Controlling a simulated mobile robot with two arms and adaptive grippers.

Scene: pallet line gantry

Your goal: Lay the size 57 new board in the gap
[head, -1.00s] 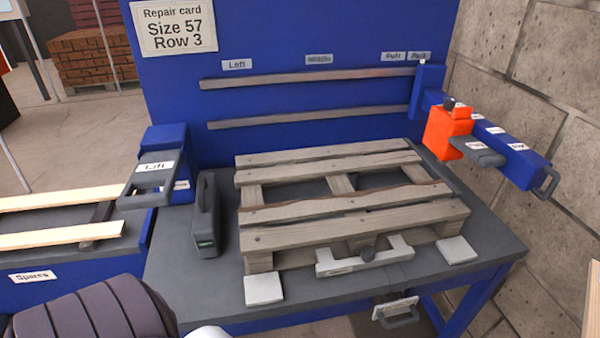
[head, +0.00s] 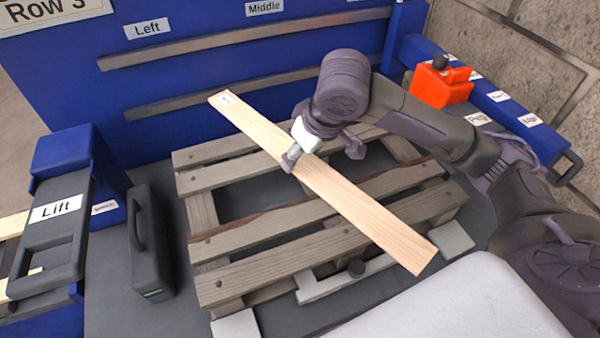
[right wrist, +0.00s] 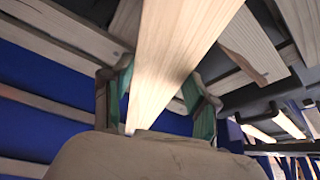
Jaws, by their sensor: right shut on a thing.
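My right gripper (head: 318,153) is shut on a pale new board (head: 365,215), near its middle. The board is held above the pallet, slanting from back left to front right across its slats. A small tag shows at its far left end; its writing is too small to read. The weathered pallet (head: 255,262) lies on the bench with a wide gap (head: 245,200) between its second and third slats from the back. In the right wrist view the board (right wrist: 175,55) runs between the two fingers (right wrist: 160,100). My left gripper is out of view.
A blue lift unit (head: 70,190) and a dark upright case (head: 150,240) stand left of the pallet. An orange block (head: 440,87) sits on a blue arm at the right. A blue panel (head: 210,75) stands behind.

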